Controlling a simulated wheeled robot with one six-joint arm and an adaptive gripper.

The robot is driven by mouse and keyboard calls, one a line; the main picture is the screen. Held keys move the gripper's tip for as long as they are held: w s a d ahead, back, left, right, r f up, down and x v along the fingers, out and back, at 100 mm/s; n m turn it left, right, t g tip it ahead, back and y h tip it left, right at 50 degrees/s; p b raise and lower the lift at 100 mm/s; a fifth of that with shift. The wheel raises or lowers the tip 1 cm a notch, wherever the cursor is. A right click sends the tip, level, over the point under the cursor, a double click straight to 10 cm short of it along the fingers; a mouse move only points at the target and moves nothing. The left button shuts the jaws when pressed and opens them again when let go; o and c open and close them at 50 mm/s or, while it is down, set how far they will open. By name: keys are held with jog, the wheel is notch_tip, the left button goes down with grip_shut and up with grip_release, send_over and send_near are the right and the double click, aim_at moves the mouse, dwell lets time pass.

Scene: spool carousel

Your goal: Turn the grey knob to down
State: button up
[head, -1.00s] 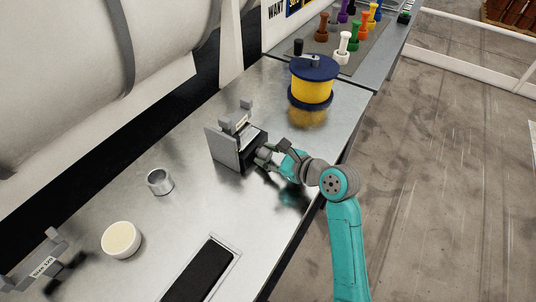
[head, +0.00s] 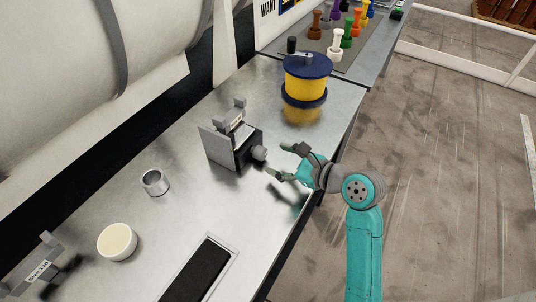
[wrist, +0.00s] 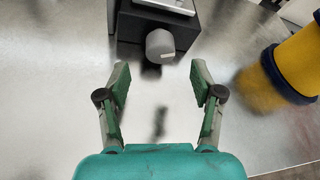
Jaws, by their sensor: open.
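The grey knob (head: 259,153) sticks out from the front of a dark box (head: 240,148) with a grey side panel on the metal table. In the wrist view the knob (wrist: 160,45) shows end-on, with a small pale mark low on its face. My gripper (head: 281,161) is open and empty, a short way in front of the knob and apart from it. In the wrist view my two green-padded fingers (wrist: 159,80) stand wide apart, below the knob in the picture, with bare table between them.
A blue and yellow spool (head: 305,78) stands behind the box, to the right in the wrist view. A metal cup (head: 155,183), a cream-topped round pot (head: 117,242) and a black pad (head: 198,272) are nearer on the table. Coloured pegs (head: 337,42) stand at the back.

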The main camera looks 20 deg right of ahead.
aim_at(264, 153)
jog(key=shift+v, duration=2.7)
jog(key=shift+f, duration=0.1)
jog(key=shift+w+d+m+g+y, duration=0.3)
jog(key=shift+w+m+y, duration=0.2)
jog(key=shift+w+m, duration=0.35)
jog(key=shift+w+a+m, duration=0.15)
jog(key=shift+w+m, duration=0.1)
jog(key=shift+m, duration=0.1)
jog(key=x, duration=1)
jog(key=shift+a+f, duration=0.15)
jog(key=shift+a, duration=0.1)
jog(key=c, duration=1.1)
jog(key=shift+n+h, duration=0.4)
jog(key=shift+n, duration=0.6)
jog(key=shift+c, duration=0.2)
